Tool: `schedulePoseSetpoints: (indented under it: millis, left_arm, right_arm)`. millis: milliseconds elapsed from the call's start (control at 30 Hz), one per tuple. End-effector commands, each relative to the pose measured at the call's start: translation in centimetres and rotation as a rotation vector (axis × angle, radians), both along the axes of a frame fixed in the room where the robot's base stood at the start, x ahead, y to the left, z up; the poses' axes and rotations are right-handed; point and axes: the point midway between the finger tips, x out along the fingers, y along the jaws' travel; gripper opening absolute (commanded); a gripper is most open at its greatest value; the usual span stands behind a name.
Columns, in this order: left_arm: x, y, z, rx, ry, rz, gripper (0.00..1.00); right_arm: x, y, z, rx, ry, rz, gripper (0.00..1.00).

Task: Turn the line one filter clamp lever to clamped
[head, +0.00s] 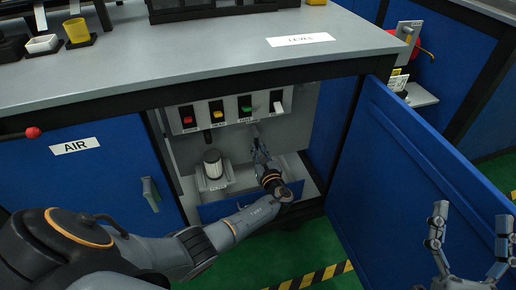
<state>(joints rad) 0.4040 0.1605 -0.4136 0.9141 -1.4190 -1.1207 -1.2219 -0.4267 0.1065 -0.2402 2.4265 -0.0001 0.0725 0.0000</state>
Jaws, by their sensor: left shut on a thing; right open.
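A white ribbed filter (213,163) stands upright on a grey mount inside the open cabinet under the worktop. My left arm reaches into the cabinet from the left. My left gripper (259,146) is to the right of the filter, below the row of coloured switches. It is shut on a small grey part, which looks like the clamp lever (256,130); the fingers hide most of it, and its exact angle cannot be told. My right gripper (470,226) is open and empty at the lower right, in front of the open blue door.
The blue cabinet door (400,170) stands open on the right. A panel with red, yellow, green and white switches (231,109) is above the filter. The grey worktop (190,62) overhangs the opening. A closed AIR door (100,175) is on the left.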

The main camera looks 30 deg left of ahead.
Motion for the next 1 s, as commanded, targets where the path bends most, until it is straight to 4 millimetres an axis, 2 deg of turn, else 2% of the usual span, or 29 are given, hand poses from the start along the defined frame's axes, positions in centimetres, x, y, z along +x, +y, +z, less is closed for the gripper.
schedulePoseSetpoints:
  millis: [367,400,500,833,1000]
  left_arm:
    - [-0.1,0.0,-0.1,0.006,0.007,0.001,0.0]
    - [-0.1,0.0,-0.1,0.006,0.007,0.001,0.17]
    - [-0.1,0.0,-0.1,0.005,0.006,0.001,0.37]
    - [-0.1,-0.1,0.0,0.004,0.005,0.0,0.38]
    - [-1.3,-1.5,-0.2,0.001,0.004,-0.003,0.38]
  right_arm:
    - [0.1,0.0,-0.1,-0.002,0.008,0.0,0.78]
    - [0.1,0.0,-0.1,-0.002,0.008,0.0,0.78]
    - [0.1,0.0,-0.1,-0.002,0.008,0.0,0.78]
    - [0.0,0.0,-0.1,-0.002,0.005,0.0,0.78]
    - [0.0,0.0,-0.1,-0.002,0.006,0.0,0.78]
